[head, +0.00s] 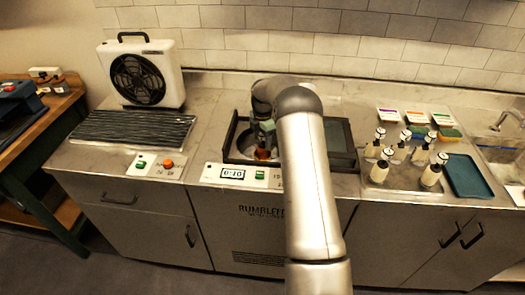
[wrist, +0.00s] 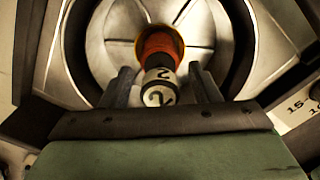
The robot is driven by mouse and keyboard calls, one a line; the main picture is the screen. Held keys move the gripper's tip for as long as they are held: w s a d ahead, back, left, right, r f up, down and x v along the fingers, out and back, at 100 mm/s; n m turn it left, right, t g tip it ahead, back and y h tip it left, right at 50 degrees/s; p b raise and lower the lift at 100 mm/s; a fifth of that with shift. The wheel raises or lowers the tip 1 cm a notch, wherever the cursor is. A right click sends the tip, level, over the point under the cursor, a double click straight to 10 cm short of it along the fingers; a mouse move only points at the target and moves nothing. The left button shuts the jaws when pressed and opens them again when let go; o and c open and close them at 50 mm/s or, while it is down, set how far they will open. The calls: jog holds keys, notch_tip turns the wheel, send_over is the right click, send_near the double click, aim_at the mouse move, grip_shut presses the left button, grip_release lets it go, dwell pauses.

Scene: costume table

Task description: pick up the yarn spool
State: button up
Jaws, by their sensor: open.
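What looks like the yarn spool (wrist: 158,48) is an orange-red piece at the centre of a round metal drum (wrist: 110,35) in the wrist view. A dark post with a white end marked "2" (wrist: 158,95) stands in front of it; I cannot tell whether it is part of the spool. My gripper (wrist: 162,75) is open, with one finger on each side of the post. No grip on it shows. In the head view my gripper (head: 266,130) points down into the dark-framed machine opening (head: 233,140), just above an orange patch (head: 262,154). My arm hides the opening's right part.
A fan (head: 140,75) stands behind a dark ribbed rack (head: 130,127) at left. Several dropper bottles (head: 378,170) and a teal tray (head: 468,176) are at right. The machine's front panel has a display (head: 232,174). The opening's raised frame surrounds my gripper.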

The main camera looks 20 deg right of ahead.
grip_shut()
jog(key=shift+r, duration=0.1)
notch_tip(320, 180, up, 16)
jog(key=p, duration=0.3)
dwell(0.6)
jog(key=shift+r+p, duration=0.65)
jog(key=shift+r, duration=2.3)
